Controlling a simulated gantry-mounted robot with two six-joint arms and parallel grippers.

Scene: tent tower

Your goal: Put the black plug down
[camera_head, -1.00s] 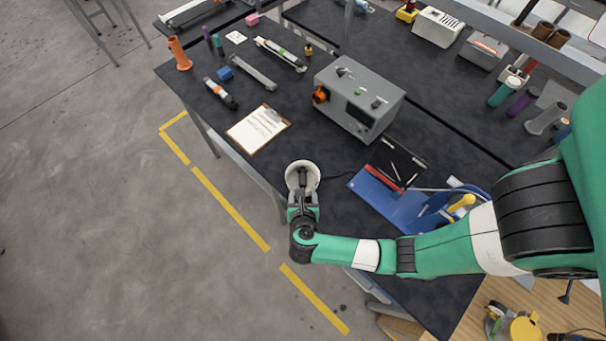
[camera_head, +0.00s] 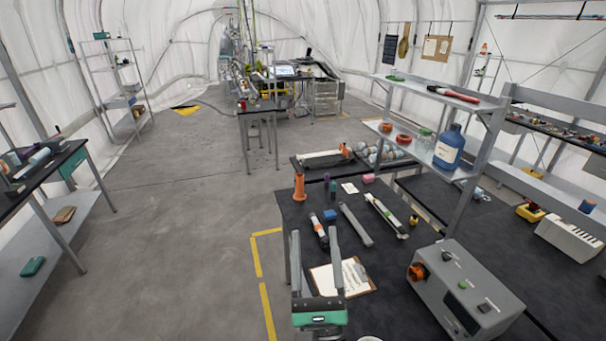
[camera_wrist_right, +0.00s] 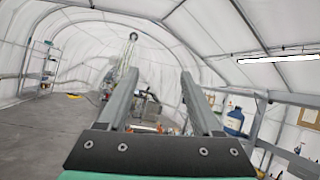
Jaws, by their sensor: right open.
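My right gripper (camera_head: 314,236) stands upright at the lower middle of the head view, in front of the clipboard, with its two grey fingers spread and nothing between them. The right wrist view also shows the gripper (camera_wrist_right: 160,74) open and empty, facing the far end of the tent. I cannot make out the black plug in either current view. My left gripper is not in view.
A grey instrument box (camera_head: 465,292) with an orange socket stands at the lower right. A shelf with a blue bottle (camera_head: 449,147) rises behind. Open floor lies left.

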